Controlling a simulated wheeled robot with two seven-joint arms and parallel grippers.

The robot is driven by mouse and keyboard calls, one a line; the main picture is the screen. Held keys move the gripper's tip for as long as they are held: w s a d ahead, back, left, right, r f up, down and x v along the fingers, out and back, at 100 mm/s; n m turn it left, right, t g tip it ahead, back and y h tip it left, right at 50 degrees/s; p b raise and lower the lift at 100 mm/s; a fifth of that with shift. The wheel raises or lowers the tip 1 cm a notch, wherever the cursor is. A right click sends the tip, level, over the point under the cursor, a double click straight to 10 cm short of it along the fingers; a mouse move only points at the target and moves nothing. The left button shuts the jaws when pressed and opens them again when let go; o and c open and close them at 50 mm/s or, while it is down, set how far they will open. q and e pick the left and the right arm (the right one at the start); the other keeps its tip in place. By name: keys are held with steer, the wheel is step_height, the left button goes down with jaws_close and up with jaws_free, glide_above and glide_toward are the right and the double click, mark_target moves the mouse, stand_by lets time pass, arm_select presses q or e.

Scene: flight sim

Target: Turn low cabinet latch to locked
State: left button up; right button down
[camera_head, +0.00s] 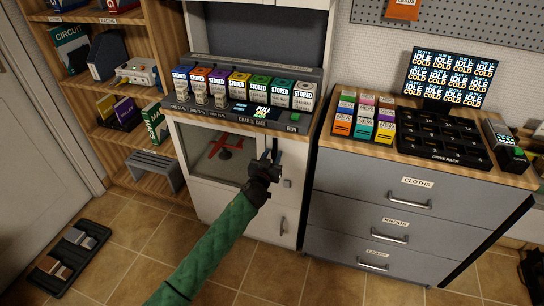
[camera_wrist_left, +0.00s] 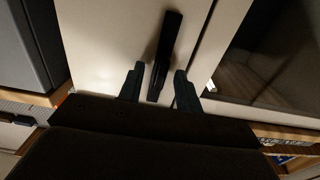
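The low white cabinet (camera_head: 210,200) has a glass door with a red model plane (camera_head: 222,147) behind it. A black latch handle (camera_head: 276,148) stands roughly upright on the narrow panel right of the glass. My left gripper (camera_head: 266,160) is at the handle, partly covering it. In the left wrist view the black handle (camera_wrist_left: 168,45) is slightly tilted, and its near end lies between the two fingers of my left gripper (camera_wrist_left: 158,84). The fingers are open, with gaps visible on both sides of the handle. My right gripper is not in view.
A grey drawer cabinet (camera_head: 405,220) stands close on the right, topped by a drive rack (camera_head: 440,140) and a screen (camera_head: 450,78). A charge case (camera_head: 240,116) sits above the white cabinet. Shelves (camera_head: 110,90) stand left. The tiled floor (camera_head: 140,235) is mostly clear.

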arm_select(q)
jaws_close()
